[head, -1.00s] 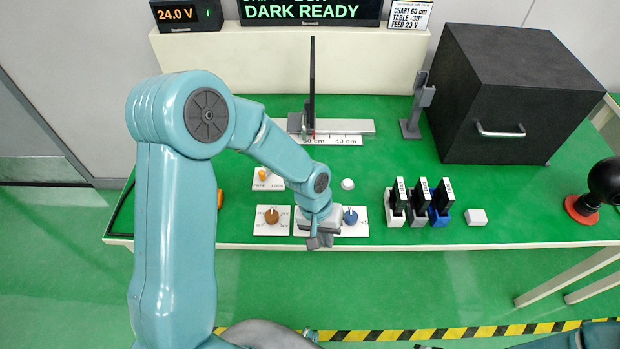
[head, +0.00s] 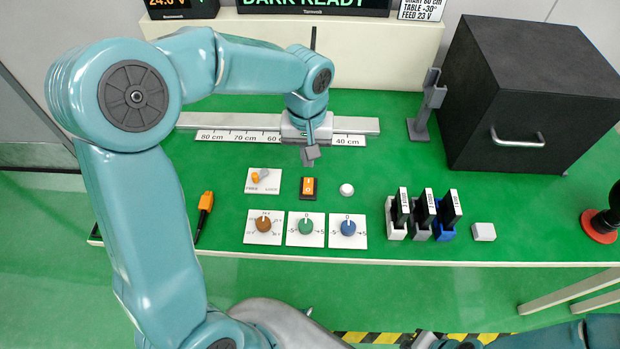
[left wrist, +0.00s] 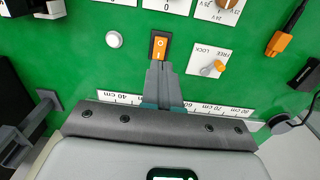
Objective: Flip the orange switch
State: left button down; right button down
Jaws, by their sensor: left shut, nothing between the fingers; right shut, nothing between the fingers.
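The orange switch (head: 308,187) is a rocker in a black frame on the green table, in the back row of the control panel. It carries white marks, and I cannot tell which half is pressed. It also shows in the left wrist view (left wrist: 160,46), just ahead of the fingertips. My left gripper (head: 310,157) is shut and empty, pointing down a little behind the switch in the head view. In the left wrist view its fingertips (left wrist: 159,66) overlap the switch's near edge; I cannot tell whether they touch. My right gripper (head: 426,340) is partly cut off at the bottom edge, shut and empty.
A FREE/LOCK lever (head: 262,178) is left of the switch and a white button (head: 346,190) right. Brown (head: 264,224), green (head: 306,226) and blue (head: 348,228) knobs sit in front. A scaled rail (head: 225,122) runs behind. A black box (head: 535,95) stands right.

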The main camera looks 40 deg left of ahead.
pick_arm(q)
jog(key=shift+w+a+r, duration=0.15)
jog(key=shift+a+r, duration=0.3)
jog(key=shift+r, duration=0.05)
pick_arm(e)
jog(key=shift+w+a, duration=0.2)
jog(key=shift+w, duration=0.25)
pick_arm(q)
send_near(306, 193)
notch_tip(306, 193, down, 7)
jog(key=shift+d+r, duration=0.1)
pick_arm(e)
jog(key=shift+s+r, duration=0.2)
jog(key=shift+f, duration=0.1)
